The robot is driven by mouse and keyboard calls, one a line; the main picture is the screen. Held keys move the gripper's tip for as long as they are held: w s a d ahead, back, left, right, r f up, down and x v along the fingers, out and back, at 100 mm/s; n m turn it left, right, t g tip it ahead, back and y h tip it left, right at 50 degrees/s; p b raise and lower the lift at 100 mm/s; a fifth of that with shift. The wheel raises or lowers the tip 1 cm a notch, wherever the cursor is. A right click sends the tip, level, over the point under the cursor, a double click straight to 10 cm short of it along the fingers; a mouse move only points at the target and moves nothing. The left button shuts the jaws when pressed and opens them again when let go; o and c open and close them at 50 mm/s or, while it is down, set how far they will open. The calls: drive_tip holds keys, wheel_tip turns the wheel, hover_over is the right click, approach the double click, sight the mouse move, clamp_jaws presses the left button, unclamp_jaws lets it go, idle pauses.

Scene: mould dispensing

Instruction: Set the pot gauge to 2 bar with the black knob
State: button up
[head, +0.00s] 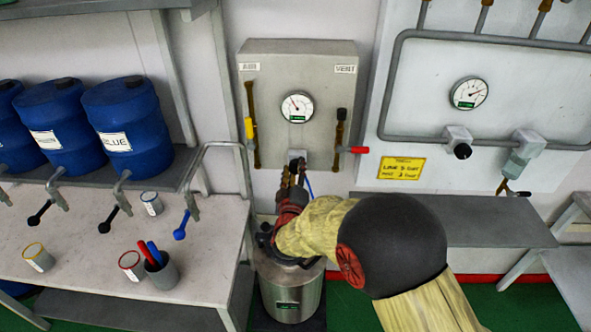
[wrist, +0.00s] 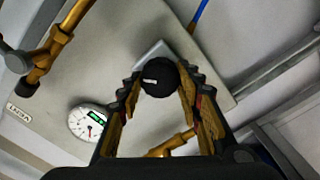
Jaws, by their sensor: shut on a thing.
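The grey panel (head: 262,60) carries a round white pot gauge (head: 296,106) with a green label; its needle points to the upper left. The numbers are too small to read. The black knob (head: 297,154) sits on a small square base below the gauge, partly hidden by my gripper. My gripper (head: 292,172) reaches up to it from below. In the wrist view the knob (wrist: 160,79), with a white mark, lies between the fingertips of my gripper (wrist: 160,84), which is shut on it. The gauge (wrist: 90,122) shows at lower left there.
A yellow-handled valve (head: 249,128) and a red-handled valve (head: 356,150) flank the gauge. A steel pot (head: 293,300) stands below my arm. Another gauge (head: 468,93) and knob (head: 462,151) are on the right panel. Blue drums (head: 130,125) and a bench with cups (head: 215,235) are left.

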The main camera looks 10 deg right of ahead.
drive_tip(key=o, duration=1.1)
drive_tip(key=shift+o, duration=0.3)
drive_tip(key=v, duration=1.2)
